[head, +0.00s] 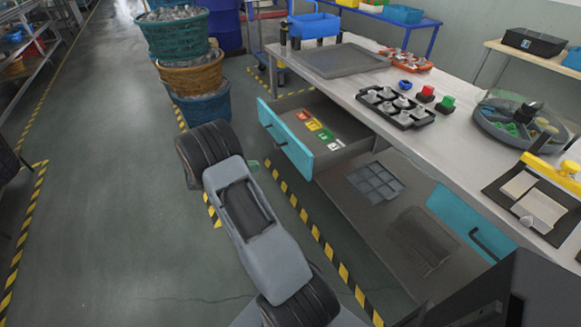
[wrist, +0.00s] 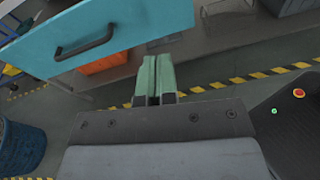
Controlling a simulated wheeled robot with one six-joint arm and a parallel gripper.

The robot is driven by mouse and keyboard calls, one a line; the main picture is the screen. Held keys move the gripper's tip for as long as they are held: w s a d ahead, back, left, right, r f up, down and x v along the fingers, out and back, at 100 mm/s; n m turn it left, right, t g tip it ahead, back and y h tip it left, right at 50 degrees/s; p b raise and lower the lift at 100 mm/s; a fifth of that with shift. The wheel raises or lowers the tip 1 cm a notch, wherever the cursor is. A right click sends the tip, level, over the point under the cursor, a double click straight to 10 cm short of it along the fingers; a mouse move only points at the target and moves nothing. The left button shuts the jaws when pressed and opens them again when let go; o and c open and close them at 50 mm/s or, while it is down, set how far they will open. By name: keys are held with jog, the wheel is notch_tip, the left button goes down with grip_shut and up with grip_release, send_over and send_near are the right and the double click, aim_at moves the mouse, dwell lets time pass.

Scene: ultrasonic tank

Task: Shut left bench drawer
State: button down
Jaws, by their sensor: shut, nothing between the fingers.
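The left bench drawer (head: 286,140) stands pulled out from under the bench, with a teal front and a dark handle. Colored cards lie inside it. In the wrist view its teal front (wrist: 150,22) fills the upper left, with the black handle (wrist: 84,43). My gripper (wrist: 154,75) has pale green fingers, shut and empty, just below the drawer front in that picture; I cannot tell whether they touch it. In the head view my arm hides most of the gripper, and only a bit of green shows left of the drawer front.
The bench top (head: 345,85) holds a black tray of parts (head: 398,108), buttons and a round sorting bin (head: 520,122). A second teal drawer front (head: 470,222) is at right. Stacked baskets (head: 190,75) stand behind my arm. Striped floor tape runs along the bench; the left aisle is clear.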

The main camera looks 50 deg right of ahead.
notch_tip(320, 180, down, 5)
jog(key=w+d+n+h, duration=0.1)
jog(key=d+n+h, duration=0.1)
send_near(296, 157)
jog(key=x, duration=0.7)
jog(key=shift+s+d+r, duration=0.1)
jog(key=shift+s+d, duration=0.1)
jog(key=shift+d, duration=0.05)
jog(key=shift+d, duration=0.1)
